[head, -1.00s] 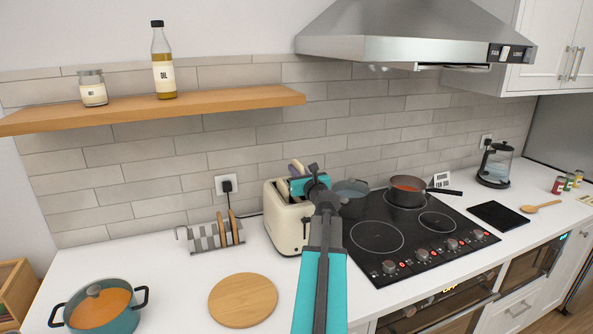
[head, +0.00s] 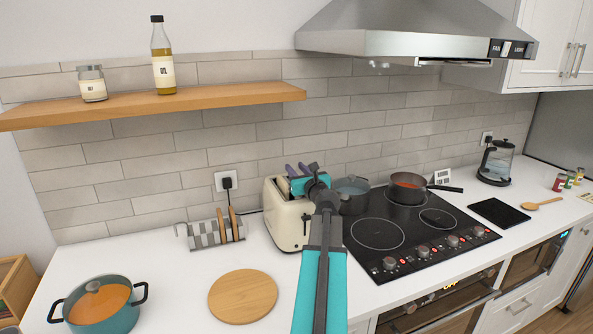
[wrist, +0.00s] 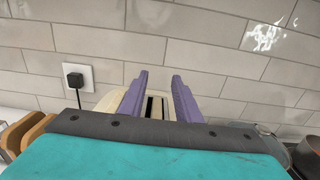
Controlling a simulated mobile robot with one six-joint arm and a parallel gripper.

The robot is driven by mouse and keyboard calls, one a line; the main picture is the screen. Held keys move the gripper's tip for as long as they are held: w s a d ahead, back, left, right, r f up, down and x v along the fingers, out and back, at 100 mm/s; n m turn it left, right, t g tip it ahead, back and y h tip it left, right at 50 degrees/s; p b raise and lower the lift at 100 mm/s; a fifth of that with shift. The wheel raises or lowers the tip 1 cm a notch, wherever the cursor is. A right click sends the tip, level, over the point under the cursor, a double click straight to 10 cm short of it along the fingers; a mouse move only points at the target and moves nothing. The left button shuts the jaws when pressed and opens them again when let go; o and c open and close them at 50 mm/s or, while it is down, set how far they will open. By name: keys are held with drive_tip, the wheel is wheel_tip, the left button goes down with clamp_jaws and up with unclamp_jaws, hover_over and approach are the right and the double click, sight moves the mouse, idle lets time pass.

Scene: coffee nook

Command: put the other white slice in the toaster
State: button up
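The cream toaster (head: 285,222) stands on the counter left of the hob. My gripper (head: 297,168) is above and just behind its top. In the wrist view, the two purple fingers (wrist: 161,78) stand apart with no slice between them. The toaster's top (wrist: 152,92) shows between and left of the fingers, with dark slots. I cannot make out a white slice in either view; my gripper hides part of the slots.
A teal pot (head: 102,310) is at the front left. Pans (head: 408,190) stand on the hob (head: 385,247) to the right. A wall shelf (head: 210,102) is above left.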

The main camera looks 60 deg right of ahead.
drive_tip(key=shift+a, duration=0.1)
idle(0.3)
drive_tip(key=b+v, duration=0.2)
drive_tip(key=v, duration=0.9)
drive_tip(key=shift+s+f+b, duration=0.1)
drive_tip(key=shift+f+b, duration=0.05)
drive_tip(key=shift+b, duration=1.1)
drive_tip(key=b+v, duration=0.1)
drive_tip(key=b, duration=0.6)
drive_tip(key=shift+s+a+b, duration=0.25)
drive_tip(key=shift+s+b, duration=0.05)
drive_tip(key=shift+b, duration=0.05)
drive_tip(key=shift+s+a+b, duration=0.2)
drive_tip(key=shift+s+b, duration=0.1)
drive_tip(key=shift+b, duration=0.5)
drive_tip(key=shift+s, duration=0.1)
